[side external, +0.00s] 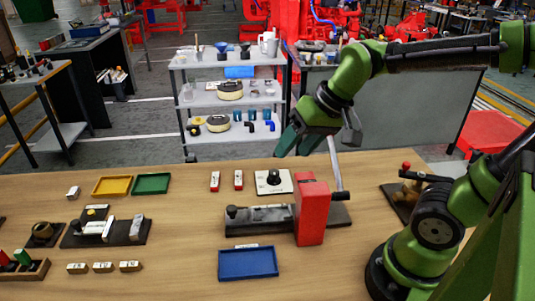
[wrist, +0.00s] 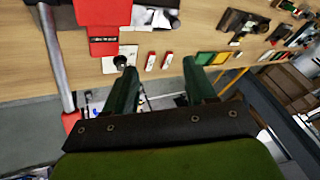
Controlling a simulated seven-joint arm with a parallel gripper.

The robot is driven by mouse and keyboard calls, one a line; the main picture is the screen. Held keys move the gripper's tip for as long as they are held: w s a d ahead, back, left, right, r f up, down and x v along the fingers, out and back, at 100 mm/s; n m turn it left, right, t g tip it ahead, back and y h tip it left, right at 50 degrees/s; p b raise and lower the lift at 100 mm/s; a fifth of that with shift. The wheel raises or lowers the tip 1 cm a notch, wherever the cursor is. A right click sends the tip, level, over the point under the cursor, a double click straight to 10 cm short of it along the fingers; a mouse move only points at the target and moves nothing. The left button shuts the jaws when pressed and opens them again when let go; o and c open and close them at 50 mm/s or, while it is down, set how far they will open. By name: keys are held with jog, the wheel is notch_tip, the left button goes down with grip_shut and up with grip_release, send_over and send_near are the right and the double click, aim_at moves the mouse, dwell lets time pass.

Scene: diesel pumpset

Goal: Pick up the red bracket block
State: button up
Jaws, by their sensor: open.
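A tall red block (side external: 312,212) stands upright on a dark fixture with a grey lever on the wooden table. It also shows at the top left of the wrist view (wrist: 97,14). Two small red blocks with white labels, a left one (side external: 215,181) and a right one (side external: 238,180), lie behind and left of it. Both show between my fingers in the wrist view, left (wrist: 150,61) and right (wrist: 166,61). I cannot tell which red piece is the bracket block. My gripper (side external: 291,146) is open and empty, high above the table's back edge.
A white plate with a black knob (side external: 272,181) lies behind the tall block. A blue tray (side external: 248,263) is in front. Yellow (side external: 112,185) and green (side external: 151,183) trays lie at the back left. A grey shelf cart (side external: 230,104) stands behind the table.

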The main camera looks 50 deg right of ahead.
jog(key=w+d+f+m+g, duration=0.1)
jog(key=w+d+f+g, duration=0.1)
jog(key=w, duration=0.8)
jog(key=m+g+h, duration=0.2)
jog(key=m+g, duration=0.1)
jog(key=m, duration=0.1)
send_over(238, 177)
notch_tip(238, 177, down, 4)
notch_tip(238, 177, down, 17)
jog(key=shift+s+r, duration=0.1)
jog(key=shift+r, duration=0.05)
jog(key=shift+c, duration=0.4)
jog(key=shift+r, duration=0.1)
grip_shut()
